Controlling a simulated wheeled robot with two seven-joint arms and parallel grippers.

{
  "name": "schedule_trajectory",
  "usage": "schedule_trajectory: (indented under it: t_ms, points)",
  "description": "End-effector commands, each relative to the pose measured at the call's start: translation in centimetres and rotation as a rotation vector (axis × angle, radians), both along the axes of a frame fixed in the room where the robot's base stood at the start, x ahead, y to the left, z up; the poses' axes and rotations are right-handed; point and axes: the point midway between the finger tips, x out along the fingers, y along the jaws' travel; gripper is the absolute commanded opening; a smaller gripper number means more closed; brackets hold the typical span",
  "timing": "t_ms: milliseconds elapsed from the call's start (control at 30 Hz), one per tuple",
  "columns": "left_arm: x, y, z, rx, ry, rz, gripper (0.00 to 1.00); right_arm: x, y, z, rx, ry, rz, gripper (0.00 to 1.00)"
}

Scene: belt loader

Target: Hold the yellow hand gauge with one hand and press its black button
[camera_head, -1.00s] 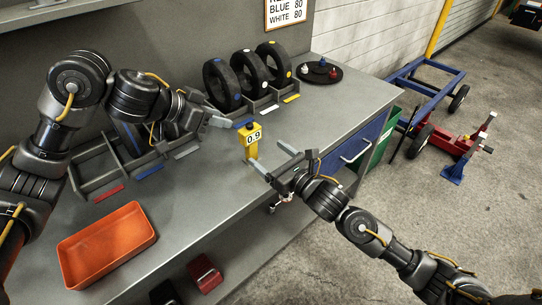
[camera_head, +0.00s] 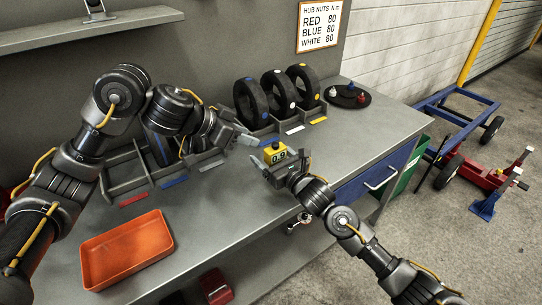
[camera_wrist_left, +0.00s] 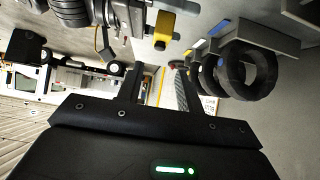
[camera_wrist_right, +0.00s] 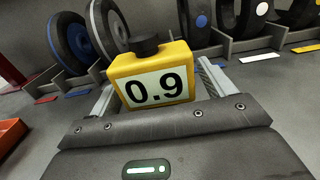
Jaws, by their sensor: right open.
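The yellow hand gauge (camera_head: 274,154) stands upright on the bench, its display reading 0.9 and its black button on top. In the right wrist view the gauge (camera_wrist_right: 155,80) is large, with the black button (camera_wrist_right: 145,45) in plain sight. My right gripper (camera_head: 281,166) is open, with one finger on each side of the gauge; I cannot tell if they touch it. My left gripper (camera_head: 248,138) is behind and left of the gauge, apart from it. In the left wrist view its fingers (camera_wrist_left: 158,82) are apart with nothing between them, and the gauge (camera_wrist_left: 163,27) shows beyond.
Several black rings (camera_head: 277,93) stand in a rack behind the gauge. A dark round dish (camera_head: 347,96) with small coloured pieces is at back right. Bench right of the gauge is clear.

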Motion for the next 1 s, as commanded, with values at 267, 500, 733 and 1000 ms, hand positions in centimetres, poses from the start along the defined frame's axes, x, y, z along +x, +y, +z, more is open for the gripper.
schedule_trajectory:
  t_ms: [267, 500, 733, 1000]
  points:
    - [0.0, 0.01, 0.01, 0.0, 0.0, 0.0, 0.36, 0.08, 0.07, 0.0, 0.0, 0.0, 0.0, 0.81]
    - [0.0, 0.02, 0.0, 0.0, 0.0, 0.0, 0.36, 0.06, 0.08, 0.0, 0.001, 0.001, 0.0, 0.49]
    - [-0.01, 0.03, 0.0, 0.0, 0.0, 0.0, 0.27, 0.06, 0.08, 0.0, 0.001, 0.001, 0.001, 0.29]
    - [0.0, 0.02, 0.0, 0.0, 0.0, 0.0, 0.0, 0.06, 0.08, 0.0, 0.001, 0.001, 0.001, 0.29]
